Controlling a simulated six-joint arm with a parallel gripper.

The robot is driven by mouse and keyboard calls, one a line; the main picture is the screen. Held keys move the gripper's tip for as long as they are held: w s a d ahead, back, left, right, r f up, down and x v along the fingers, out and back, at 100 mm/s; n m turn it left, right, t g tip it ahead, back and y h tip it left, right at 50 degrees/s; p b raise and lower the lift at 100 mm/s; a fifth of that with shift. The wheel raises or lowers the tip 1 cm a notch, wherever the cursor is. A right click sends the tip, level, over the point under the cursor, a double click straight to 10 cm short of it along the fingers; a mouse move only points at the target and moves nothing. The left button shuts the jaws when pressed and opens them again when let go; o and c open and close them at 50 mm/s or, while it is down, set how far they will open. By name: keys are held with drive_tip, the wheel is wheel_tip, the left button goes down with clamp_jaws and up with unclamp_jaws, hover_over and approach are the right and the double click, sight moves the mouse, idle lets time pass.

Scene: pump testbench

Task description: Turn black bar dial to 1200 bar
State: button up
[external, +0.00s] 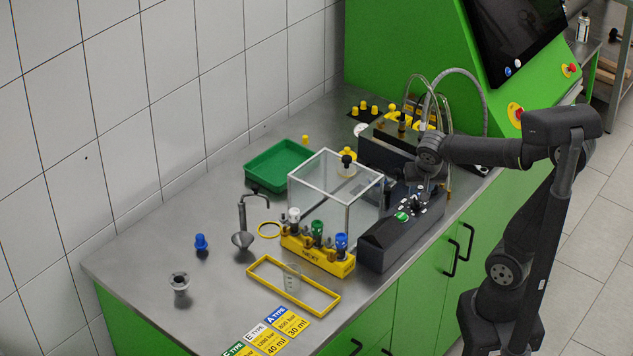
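A black box with a sloped top (384,240) stands near the front edge of the steel bench. On its top is a small black dial (416,203) ringed by white marks, with a green button (402,216) beside it. The dial's setting is too small to read. My gripper (422,192) points down just above or at the dial, from the upper right. Whether its fingers touch the dial, and whether they are open or shut, is too small and dark to tell.
A clear box (335,190) stands left of the black box, with a yellow rack (318,256) of colour-capped parts in front. Hoses (470,82) and fittings rise behind my gripper. A green tray (278,165) lies further back. The bench's left part is mostly free.

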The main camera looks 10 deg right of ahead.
sight(417, 200)
drive_tip(key=v, duration=1.2)
drive_tip(key=x, duration=1.7)
drive_tip(key=shift+f, duration=0.25)
